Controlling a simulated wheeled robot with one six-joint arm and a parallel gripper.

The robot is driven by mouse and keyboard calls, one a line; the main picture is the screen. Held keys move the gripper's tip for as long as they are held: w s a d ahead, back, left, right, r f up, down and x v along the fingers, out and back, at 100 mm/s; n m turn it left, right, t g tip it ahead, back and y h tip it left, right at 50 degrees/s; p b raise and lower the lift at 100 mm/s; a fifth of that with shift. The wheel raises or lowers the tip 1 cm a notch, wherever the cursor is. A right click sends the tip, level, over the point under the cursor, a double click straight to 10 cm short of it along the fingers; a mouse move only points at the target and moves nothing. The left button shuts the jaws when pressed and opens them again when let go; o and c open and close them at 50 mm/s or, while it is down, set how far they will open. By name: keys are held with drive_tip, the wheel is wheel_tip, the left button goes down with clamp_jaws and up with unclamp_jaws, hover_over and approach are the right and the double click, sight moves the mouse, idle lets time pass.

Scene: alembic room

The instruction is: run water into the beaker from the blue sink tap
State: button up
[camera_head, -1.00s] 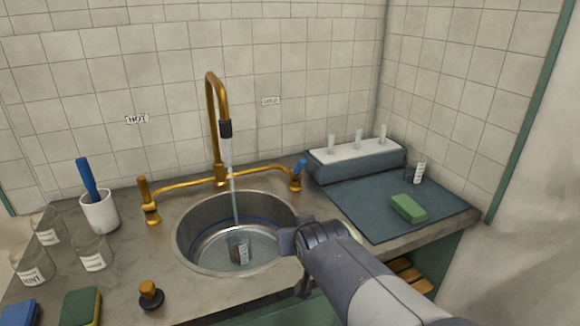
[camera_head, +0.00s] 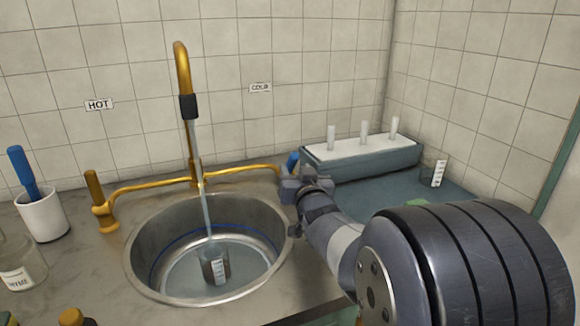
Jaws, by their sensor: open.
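The beaker (camera_head: 215,265), clear with white markings, stands in the round metal sink (camera_head: 136,258). A stream of water (camera_head: 204,185) runs from the black nozzle of the brass spout (camera_head: 183,75) down to the beaker. How full the beaker is cannot be made out. The blue tap handle (camera_head: 292,161) is at the right end of the brass pipe, near the COLD label (camera_head: 260,87). My gripper (camera_head: 293,185) is open at the sink's right rim, just in front of the blue tap, and partly hides it. Whether they touch cannot be told.
The hot tap handle (camera_head: 95,187) is at left, under the HOT label (camera_head: 98,104). A white cup (camera_head: 42,215) with a blue-handled tool and a glass jar (camera_head: 18,265) stand left. A drying rack (camera_head: 365,161) and another beaker (camera_head: 437,173) stand right.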

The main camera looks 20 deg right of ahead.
sight(290, 161)
drive_tip(key=w, duration=0.5)
drive_tip(key=w+d, duration=0.1)
drive_tip(key=w, duration=0.1)
drive_tip(key=shift+w+d+f, duration=0.1)
drive_tip(key=shift+w+f, duration=0.1)
drive_tip(key=shift+f, duration=0.2)
drive_tip(key=shift+c, duration=0.2)
clamp_jaws()
